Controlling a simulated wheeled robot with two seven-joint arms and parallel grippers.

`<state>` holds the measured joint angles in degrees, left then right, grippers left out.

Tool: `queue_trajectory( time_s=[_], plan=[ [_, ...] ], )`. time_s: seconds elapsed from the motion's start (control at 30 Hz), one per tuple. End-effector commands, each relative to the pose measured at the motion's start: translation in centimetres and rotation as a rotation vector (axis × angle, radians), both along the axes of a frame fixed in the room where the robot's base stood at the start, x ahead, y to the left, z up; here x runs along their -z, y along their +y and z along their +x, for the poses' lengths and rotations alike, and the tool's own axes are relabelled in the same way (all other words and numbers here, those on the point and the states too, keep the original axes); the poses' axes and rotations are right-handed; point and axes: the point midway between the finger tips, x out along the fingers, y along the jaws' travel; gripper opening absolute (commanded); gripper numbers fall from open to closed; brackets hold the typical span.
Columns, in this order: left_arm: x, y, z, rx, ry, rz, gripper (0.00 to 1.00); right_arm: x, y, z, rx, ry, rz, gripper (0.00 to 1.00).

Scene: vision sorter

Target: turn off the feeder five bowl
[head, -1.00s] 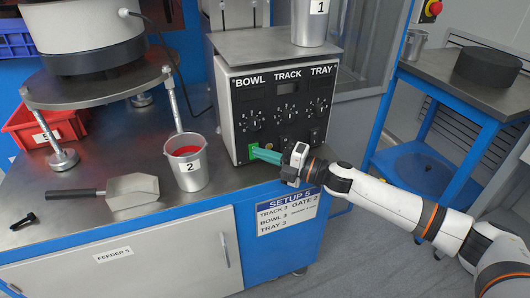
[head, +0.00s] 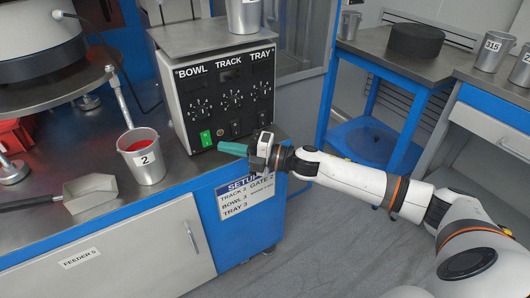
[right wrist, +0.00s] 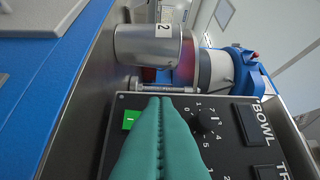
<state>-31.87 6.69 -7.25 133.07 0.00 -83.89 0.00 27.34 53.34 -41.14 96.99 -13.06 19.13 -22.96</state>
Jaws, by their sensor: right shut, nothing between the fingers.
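The grey control box (head: 222,100) with BOWL, TRACK and TRAY labels stands on the feeder table. A bright green switch (head: 205,139) marked with a line sits below the bowl dial (head: 200,107); the switch also shows in the right wrist view (right wrist: 129,120), beside the fingers. My right gripper (head: 224,147) is shut and empty, its teal fingers in front of the panel, just right of and below the green switch in the head view. In the right wrist view its fingertips (right wrist: 160,101) lie between switch and dial (right wrist: 203,122); contact cannot be told. My left gripper is not in view.
A metal cup marked 2 (head: 142,158) with red inside stands left of the box. A scoop (head: 90,193) lies at the table's left. Another cup (head: 243,15) stands on top of the box. A blue cart (head: 345,100) stands to the right.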

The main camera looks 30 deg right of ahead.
Motion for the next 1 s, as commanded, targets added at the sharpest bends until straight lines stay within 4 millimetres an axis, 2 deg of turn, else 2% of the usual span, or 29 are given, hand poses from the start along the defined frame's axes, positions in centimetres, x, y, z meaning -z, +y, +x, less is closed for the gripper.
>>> queue_trajectory(
  time_s=[0.3, 0.5, 1.0],
  plan=[
    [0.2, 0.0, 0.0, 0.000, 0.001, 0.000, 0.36, -0.2, -3.9, -3.7, 0.000, 0.004, -0.003, 0.00],
    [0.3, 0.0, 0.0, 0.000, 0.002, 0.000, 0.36, -0.5, -5.5, -5.1, 0.000, 0.002, -0.001, 0.00],
    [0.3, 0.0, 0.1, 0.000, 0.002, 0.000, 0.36, -0.7, -5.9, -5.5, -0.001, 0.000, 0.000, 0.00]
  ],
)
